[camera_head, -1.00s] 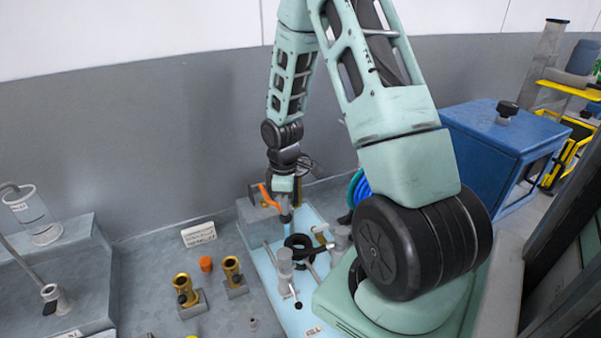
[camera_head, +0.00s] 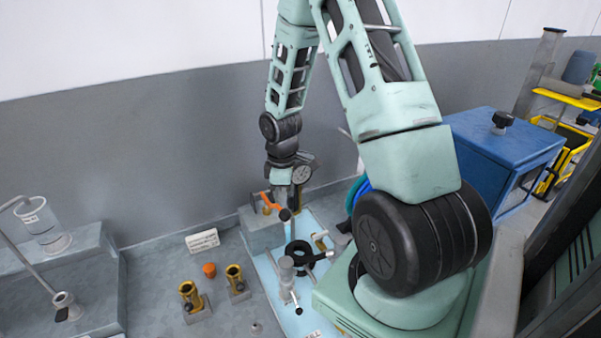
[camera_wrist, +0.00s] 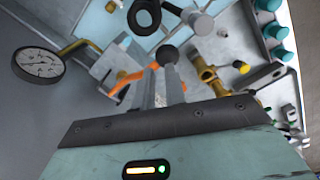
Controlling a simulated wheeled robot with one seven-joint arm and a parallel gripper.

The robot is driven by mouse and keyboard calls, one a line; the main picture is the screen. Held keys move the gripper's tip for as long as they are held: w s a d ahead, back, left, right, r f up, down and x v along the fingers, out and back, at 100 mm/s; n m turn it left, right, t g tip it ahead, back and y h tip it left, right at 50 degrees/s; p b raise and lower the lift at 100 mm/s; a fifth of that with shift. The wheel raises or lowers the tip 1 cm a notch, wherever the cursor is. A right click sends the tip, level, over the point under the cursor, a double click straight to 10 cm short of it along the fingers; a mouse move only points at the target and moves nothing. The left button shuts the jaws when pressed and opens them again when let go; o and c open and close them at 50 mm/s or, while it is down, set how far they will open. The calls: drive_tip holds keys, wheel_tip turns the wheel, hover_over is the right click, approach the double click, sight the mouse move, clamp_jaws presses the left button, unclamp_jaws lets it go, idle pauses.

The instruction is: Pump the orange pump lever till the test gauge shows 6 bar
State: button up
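The orange pump lever (camera_head: 268,201) slopes from the grey pump block (camera_head: 262,232) towards a black ball knob (camera_head: 285,214). The lever (camera_wrist: 132,77) and knob (camera_wrist: 168,54) also show in the wrist view. My gripper (camera_wrist: 163,78) points down at the knob end of the lever, with a narrow gap between its fingers. The knob shows just beyond the fingertips; I cannot tell whether they touch or grip it. The round test gauge (camera_wrist: 38,65) sits on a brass pipe; it shows behind my wrist in the head view (camera_head: 303,173). Its reading is too small to make out.
A black ring (camera_head: 298,253) and a grey valve post (camera_head: 286,272) stand in front. A blue cabinet (camera_head: 500,145) is at the right.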

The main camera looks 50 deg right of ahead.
drive_tip(key=s+a+r, duration=0.3)
drive_tip(key=a+r, duration=0.2)
drive_tip(key=a, duration=0.2)
